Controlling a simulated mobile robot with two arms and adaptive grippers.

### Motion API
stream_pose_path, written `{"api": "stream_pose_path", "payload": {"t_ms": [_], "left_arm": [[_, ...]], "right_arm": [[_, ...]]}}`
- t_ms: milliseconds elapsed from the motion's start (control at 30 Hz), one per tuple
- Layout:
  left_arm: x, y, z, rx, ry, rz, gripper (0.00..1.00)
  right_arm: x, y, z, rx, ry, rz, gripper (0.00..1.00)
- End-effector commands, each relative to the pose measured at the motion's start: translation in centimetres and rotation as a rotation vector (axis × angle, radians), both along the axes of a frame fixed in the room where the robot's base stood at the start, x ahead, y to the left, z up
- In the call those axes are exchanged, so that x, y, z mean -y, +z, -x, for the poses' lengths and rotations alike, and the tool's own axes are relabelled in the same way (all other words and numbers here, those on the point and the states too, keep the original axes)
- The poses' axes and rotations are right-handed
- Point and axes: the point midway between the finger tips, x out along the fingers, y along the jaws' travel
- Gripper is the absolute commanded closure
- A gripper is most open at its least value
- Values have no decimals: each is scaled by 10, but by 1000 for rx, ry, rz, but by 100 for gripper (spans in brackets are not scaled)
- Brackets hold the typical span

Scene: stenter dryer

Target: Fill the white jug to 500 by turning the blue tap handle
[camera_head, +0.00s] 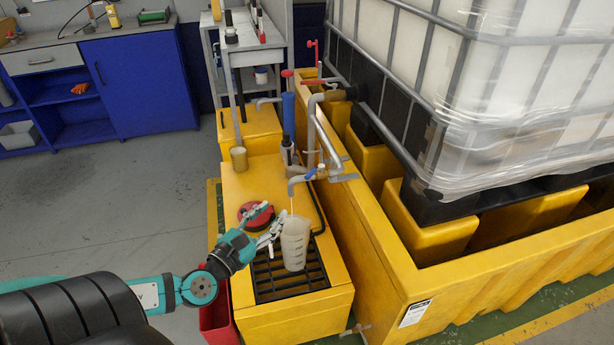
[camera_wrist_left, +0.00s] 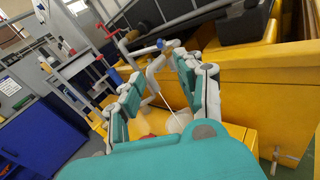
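The white translucent jug (camera_head: 295,243) stands upright on the dark grate of the yellow block, under the tap spout (camera_head: 292,184). A thin pale stream runs from the spout towards the jug. The blue tap handle (camera_head: 310,173) sits on the pipe above the jug and also shows in the wrist view (camera_wrist_left: 161,44). My left gripper (camera_head: 274,228) is open at the jug's left side; I cannot tell if it touches. In the wrist view the fingers are apart, with the jug (camera_wrist_left: 180,121) beyond them. The jug's level and marks are too small to read. My right gripper is not in view.
A red and black round object (camera_head: 256,214) lies on the yellow block behind my gripper. A grey cup (camera_head: 239,158) stands farther back. The large yellow bund (camera_head: 385,262) with a wrapped white tank is on the right. A red bin (camera_head: 218,322) stands at the block's left.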

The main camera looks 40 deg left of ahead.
Motion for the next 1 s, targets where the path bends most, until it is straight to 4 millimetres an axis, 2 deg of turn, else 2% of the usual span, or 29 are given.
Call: {"api": "stream_pose_path", "payload": {"t_ms": [700, 833, 1000], "left_arm": [[-3, 4, -134, 6, 2, 2, 63], [-4, 2, -150, 3, 1, 2, 63], [-4, 1, -160, 1, 0, 2, 63]], "right_arm": [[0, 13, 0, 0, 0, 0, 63], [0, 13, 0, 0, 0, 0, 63], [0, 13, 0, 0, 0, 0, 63]]}}
